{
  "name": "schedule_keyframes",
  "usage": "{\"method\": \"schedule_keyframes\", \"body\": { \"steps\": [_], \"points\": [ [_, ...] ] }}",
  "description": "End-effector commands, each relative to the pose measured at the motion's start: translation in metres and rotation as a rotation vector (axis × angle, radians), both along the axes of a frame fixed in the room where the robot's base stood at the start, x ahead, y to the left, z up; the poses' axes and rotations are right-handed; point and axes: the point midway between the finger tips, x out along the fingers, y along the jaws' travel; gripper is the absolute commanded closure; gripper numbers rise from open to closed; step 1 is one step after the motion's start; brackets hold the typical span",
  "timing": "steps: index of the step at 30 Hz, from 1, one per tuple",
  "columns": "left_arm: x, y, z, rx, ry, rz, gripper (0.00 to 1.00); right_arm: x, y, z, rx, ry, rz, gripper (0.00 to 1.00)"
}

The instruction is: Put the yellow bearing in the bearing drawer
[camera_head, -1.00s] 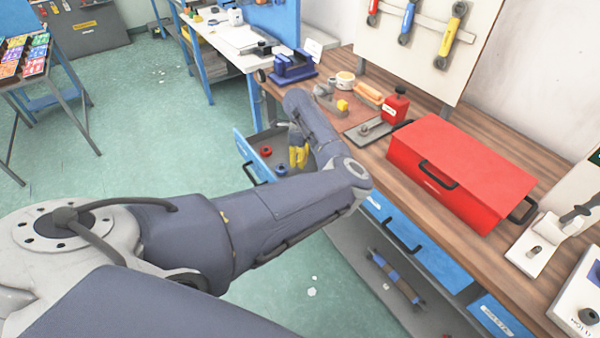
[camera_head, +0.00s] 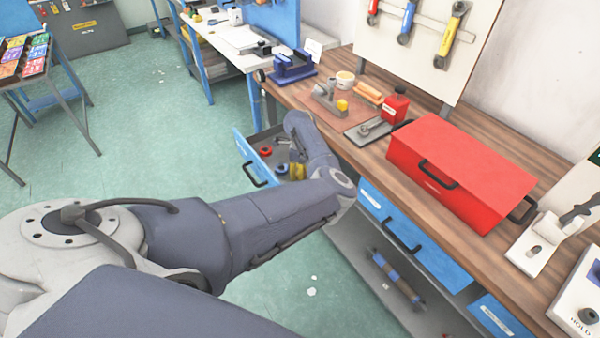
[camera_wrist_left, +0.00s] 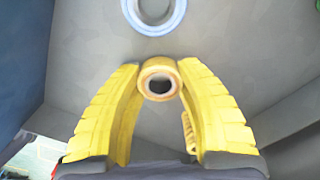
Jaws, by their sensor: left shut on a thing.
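The yellow bearing (camera_wrist_left: 160,66) is a small ring, seen between the tips of my left gripper (camera_wrist_left: 160,80) in the left wrist view. The gripper is shut on it. In the head view the yellow fingers of my left gripper (camera_head: 297,171) are down inside the open drawer (camera_head: 243,146) under the bench. My wrist hides part of the drawer, and the bearing cannot be made out there. A blue ring (camera_wrist_left: 153,31) lies on the grey drawer floor just beyond the held bearing. My right gripper is not in view.
A red ring (camera_head: 265,151) and grey metal parts lie in the drawer. The wooden bench above holds a red toolbox (camera_head: 455,170), a red bottle (camera_head: 395,108), a hand plane (camera_head: 328,97) and a blue vise (camera_head: 294,67). A closed blue drawer (camera_head: 415,240) is to the right.

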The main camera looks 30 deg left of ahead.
Motion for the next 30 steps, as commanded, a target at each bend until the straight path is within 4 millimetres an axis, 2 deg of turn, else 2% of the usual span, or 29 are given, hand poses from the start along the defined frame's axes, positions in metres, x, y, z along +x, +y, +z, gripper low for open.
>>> {"method": "schedule_keyframes", "body": {
  "steps": [7, 8, 13, 23, 26, 30],
  "points": [
    [0.0, 0.0, -0.002, 0.0, 0.0, 0.0, 1.0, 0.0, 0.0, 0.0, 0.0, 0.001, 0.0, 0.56],
    [0.0, 0.0, -0.002, -0.001, 0.0, 0.0, 0.62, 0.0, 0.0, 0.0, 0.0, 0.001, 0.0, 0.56],
    [0.0, 0.0, -0.002, 0.0, 0.0, 0.0, 0.42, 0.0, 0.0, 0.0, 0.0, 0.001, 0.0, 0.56],
    [0.0, 0.0, 0.001, 0.0, -0.001, 0.0, 0.42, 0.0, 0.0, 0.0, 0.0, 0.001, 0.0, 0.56],
    [0.001, 0.0, 0.01, 0.001, -0.002, 0.001, 0.42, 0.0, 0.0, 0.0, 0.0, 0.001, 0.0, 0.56],
    [0.001, 0.0, 0.032, 0.001, -0.004, 0.002, 0.42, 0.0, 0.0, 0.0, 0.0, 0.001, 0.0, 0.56]
  ]
}}
